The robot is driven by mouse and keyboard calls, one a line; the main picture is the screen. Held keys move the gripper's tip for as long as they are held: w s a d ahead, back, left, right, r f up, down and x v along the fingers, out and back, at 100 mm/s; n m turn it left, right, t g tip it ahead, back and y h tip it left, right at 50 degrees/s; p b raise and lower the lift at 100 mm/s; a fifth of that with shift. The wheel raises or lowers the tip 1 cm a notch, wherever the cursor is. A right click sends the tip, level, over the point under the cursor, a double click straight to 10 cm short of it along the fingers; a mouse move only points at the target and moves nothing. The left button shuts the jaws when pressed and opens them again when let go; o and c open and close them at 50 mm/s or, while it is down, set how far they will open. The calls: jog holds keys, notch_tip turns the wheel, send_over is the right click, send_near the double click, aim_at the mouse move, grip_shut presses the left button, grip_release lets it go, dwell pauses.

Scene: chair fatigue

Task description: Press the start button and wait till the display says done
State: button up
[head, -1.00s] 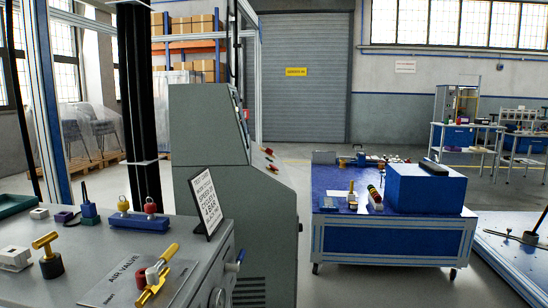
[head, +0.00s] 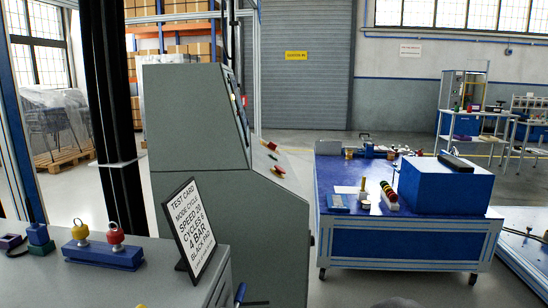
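A grey control cabinet (head: 215,165) stands left of the middle, seen from its side. Its sloped panel faces right and away, so its face and any display cannot be read. Small red controls (head: 271,145) stick out along its ledge, with a red one (head: 278,170) nearest me. I cannot tell which control is the start button. My gripper is not in view.
A test card (head: 190,228) stands on the grey bench (head: 120,280) at front left, beside a blue block (head: 104,256) with yellow and red ringed knobs. A blue wheeled table (head: 400,240) stands right of the cabinet. Open floor lies between them.

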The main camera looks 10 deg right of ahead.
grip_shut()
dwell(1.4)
